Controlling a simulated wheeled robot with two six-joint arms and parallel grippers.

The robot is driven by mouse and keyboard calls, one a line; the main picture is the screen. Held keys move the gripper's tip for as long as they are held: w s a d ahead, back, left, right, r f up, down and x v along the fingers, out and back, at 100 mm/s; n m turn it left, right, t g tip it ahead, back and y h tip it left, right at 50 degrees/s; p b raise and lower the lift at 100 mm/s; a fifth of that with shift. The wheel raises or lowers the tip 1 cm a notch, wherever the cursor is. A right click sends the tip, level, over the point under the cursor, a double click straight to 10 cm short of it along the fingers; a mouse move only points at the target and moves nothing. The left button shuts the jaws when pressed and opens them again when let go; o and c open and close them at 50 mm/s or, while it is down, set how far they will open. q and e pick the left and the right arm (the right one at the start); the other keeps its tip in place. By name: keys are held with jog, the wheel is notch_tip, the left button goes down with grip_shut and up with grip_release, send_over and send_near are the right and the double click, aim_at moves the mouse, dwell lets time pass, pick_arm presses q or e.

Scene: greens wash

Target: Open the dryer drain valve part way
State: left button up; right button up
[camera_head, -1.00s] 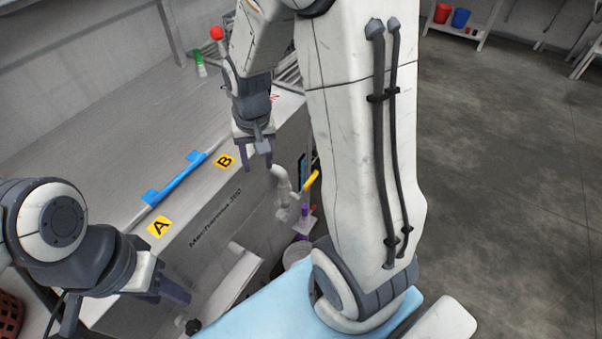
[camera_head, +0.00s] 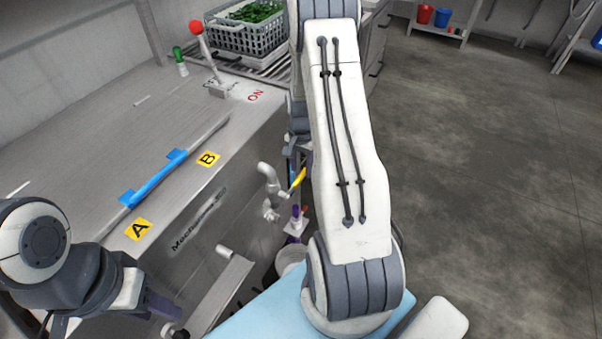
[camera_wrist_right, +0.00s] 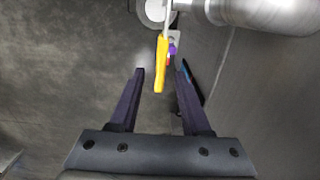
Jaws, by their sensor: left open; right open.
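The drain valve is a grey pipe (camera_head: 268,180) on the front of the steel machine, with a yellow lever handle (camera_head: 298,179). In the right wrist view the yellow handle (camera_wrist_right: 162,64) lies ahead of and between the fingertips of my right gripper (camera_wrist_right: 158,72), and the grey pipe (camera_wrist_right: 265,14) is at the upper right. The right gripper is open and the handle looks ungripped. In the head view my right arm hides most of that gripper. My left gripper (camera_head: 160,305) is at the lower left, open and away from the valve.
A red-knobbed lever (camera_head: 197,28) stands on the machine top near a basket of greens (camera_head: 240,36). A blue-clipped bar (camera_head: 155,180) lies between labels A and B. A white bucket (camera_head: 290,258) sits below the valve. Open floor lies to the right.

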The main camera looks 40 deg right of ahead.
jog(key=shift+f, duration=1.05)
grip_shut()
dwell(0.7)
